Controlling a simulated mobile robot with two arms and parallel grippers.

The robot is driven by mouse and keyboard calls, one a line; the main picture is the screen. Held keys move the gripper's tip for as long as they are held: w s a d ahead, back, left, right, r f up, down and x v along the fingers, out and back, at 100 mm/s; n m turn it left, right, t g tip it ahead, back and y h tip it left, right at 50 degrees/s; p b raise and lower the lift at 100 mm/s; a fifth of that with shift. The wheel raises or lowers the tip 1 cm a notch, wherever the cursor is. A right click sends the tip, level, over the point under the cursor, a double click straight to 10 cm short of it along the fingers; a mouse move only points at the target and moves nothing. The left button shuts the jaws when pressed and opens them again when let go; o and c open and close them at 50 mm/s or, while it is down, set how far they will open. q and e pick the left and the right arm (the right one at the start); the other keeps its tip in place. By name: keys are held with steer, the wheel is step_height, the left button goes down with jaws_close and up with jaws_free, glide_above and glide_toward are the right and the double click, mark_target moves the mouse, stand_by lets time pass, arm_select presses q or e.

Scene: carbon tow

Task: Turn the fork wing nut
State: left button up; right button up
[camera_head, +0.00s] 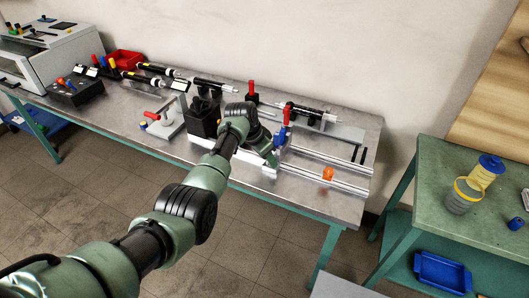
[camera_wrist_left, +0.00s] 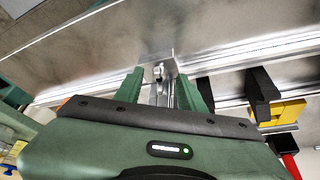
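My left arm reaches across the metal bench in the head view, with the left gripper (camera_head: 272,157) low over its front part, by the rails. In the left wrist view the two green fingers of this gripper (camera_wrist_left: 165,88) stand apart. A small silver metal fitting (camera_wrist_left: 158,73) with thin rods below it shows between them, possibly the fork with its wing nut. I see a gap beside it and cannot tell whether a finger touches it. In the head view the fitting is hidden by my gripper. My right gripper is in neither view.
Silver rails (camera_head: 325,182) run along the bench's right part, with an orange piece (camera_head: 328,173) on them. A red-handled clamp (camera_head: 287,116) and a black holder (camera_head: 203,118) stand close to my arm. A green side table (camera_head: 470,150) stands at right, across a gap.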

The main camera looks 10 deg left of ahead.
arm_select(q)
steer(key=v, duration=0.7)
steer(key=shift+f, duration=0.1)
